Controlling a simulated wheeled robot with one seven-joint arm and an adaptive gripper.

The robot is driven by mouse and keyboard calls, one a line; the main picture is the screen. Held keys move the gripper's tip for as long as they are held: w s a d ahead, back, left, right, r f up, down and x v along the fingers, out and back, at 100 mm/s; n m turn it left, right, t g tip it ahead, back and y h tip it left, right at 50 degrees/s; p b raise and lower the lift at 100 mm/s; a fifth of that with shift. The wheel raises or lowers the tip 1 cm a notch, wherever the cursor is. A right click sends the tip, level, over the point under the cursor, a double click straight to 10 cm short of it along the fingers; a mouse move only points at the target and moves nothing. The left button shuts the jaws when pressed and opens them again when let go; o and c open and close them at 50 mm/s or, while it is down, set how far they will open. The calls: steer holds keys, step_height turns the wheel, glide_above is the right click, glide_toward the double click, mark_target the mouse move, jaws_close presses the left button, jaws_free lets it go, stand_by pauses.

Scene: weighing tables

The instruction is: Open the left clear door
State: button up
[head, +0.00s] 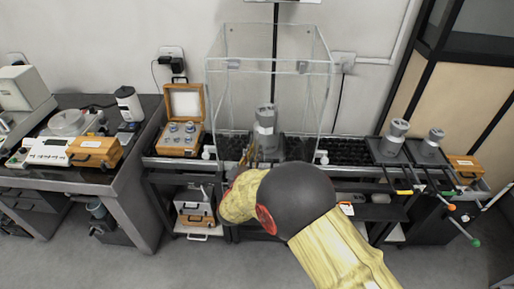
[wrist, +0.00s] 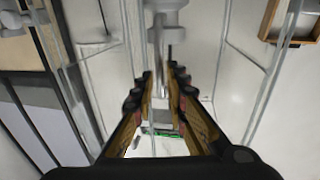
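A tall clear enclosure (head: 222,88) stands on the bench in the middle of the head view. Its left clear door is see-through, and I cannot tell its outline or how far it stands open. A white knob (head: 208,152) shows at the lower left front corner and another (head: 322,157) at the lower right. My gripper (head: 250,154) is low at the enclosure's front, right of the left knob. In the wrist view my gripper (wrist: 161,76) has its fingertips apart. A thin grey upright bar shows between or beyond them; contact is unclear.
A grey weight (head: 265,125) stands inside the enclosure and shows ahead in the wrist view (wrist: 168,22). A wooden box of weights (head: 183,105) is close on the left. Two grey weights (head: 395,135) (head: 433,143) stand on the right. Floor is free in front.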

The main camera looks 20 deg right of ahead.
mark_target(257, 145)
steer(key=shift+b+x, duration=0.3)
steer(key=shift+x, duration=1.2)
steer(key=shift+c, duration=0.8)
jaws_close()
steer(key=shift+a, duration=0.1)
